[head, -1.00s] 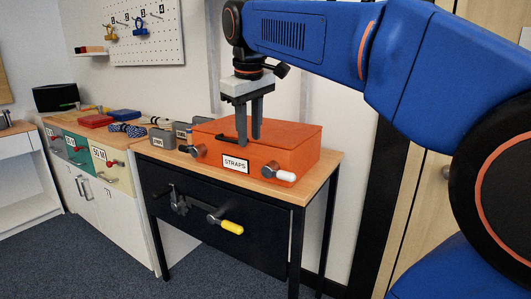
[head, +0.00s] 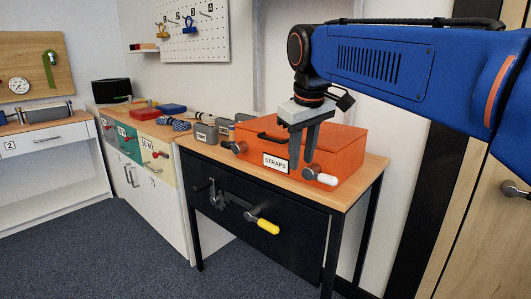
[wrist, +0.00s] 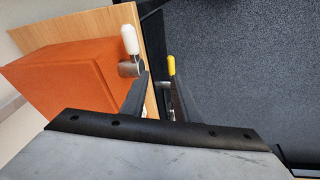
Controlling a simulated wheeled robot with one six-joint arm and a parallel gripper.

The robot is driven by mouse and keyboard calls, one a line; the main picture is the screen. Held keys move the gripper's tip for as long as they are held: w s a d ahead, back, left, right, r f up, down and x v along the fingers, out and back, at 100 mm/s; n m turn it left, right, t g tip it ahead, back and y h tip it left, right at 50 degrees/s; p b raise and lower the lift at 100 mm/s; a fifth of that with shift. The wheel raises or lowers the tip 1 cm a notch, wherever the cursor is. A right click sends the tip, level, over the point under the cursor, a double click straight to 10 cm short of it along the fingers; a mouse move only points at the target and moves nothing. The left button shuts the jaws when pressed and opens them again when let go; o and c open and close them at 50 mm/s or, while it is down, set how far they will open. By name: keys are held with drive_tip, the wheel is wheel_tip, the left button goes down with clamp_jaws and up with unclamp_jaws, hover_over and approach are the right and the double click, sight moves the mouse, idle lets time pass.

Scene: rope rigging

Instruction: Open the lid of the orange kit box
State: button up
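The orange kit box (head: 340,150) sits on the small wood-topped table, its lid down. A black handle (head: 272,137) is on it and a "STRAPS" label (head: 275,162) on its front. A grey latch (head: 238,147) is at the front left. A latch with a white grip (head: 328,179) is at the front right, its grip pointing right. My gripper (head: 301,168) points down by the front face, between the label and the right latch. The white grip (wrist: 130,40) lies ahead of the fingers in the wrist view. The fingers (wrist: 161,82) are apart, with nothing clearly between them.
The wooden tabletop (head: 355,190) has a narrow front strip. Below, a black panel (head: 295,240) carries a lever with a yellow grip (head: 268,226). Grey tins (head: 206,134) stand left of the box. A drawer cabinet (head: 160,190) stands farther left. Carpet is clear in front.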

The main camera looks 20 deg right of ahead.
drive_tip(key=s+a+f, duration=0.1)
drive_tip(key=s+f, duration=0.3)
drive_tip(key=f, duration=0.3)
drive_tip(key=s+a+f+m+t, duration=0.1)
drive_tip(key=s+a+f, duration=0.1)
drive_tip(key=s+f, duration=0.3)
drive_tip(key=s+a+f+m+y, duration=0.1)
drive_tip(key=s+f, duration=0.4)
drive_tip(key=f, duration=0.6)
drive_tip(key=shift+s+a+f+t, duration=0.15)
drive_tip(key=shift+a+t, duration=0.05)
drive_tip(key=shift+t, duration=0.1)
drive_tip(key=c, duration=0.4)
drive_tip(key=shift+f, duration=0.2)
clamp_jaws()
drive_tip(key=w+r+n+g+h, duration=0.2)
drive_tip(key=w+r+n+h, duration=0.4)
drive_tip(key=w+r+n, duration=0.8)
drive_tip(key=w+a+r+n+t+h, duration=0.1)
drive_tip(key=w+a+r+n+h, duration=0.1)
drive_tip(key=w+a+r+n, duration=0.4)
drive_tip(key=w+a+r+n+t+h, duration=0.1)
drive_tip(key=w+a+r+n+h, duration=0.15)
drive_tip(key=w, duration=0.55)
drive_tip(key=w+d, duration=0.3)
drive_tip(key=d, duration=0.5)
drive_tip(key=shift+w+d+f, duration=0.25)
drive_tip(key=shift+w, duration=0.15)
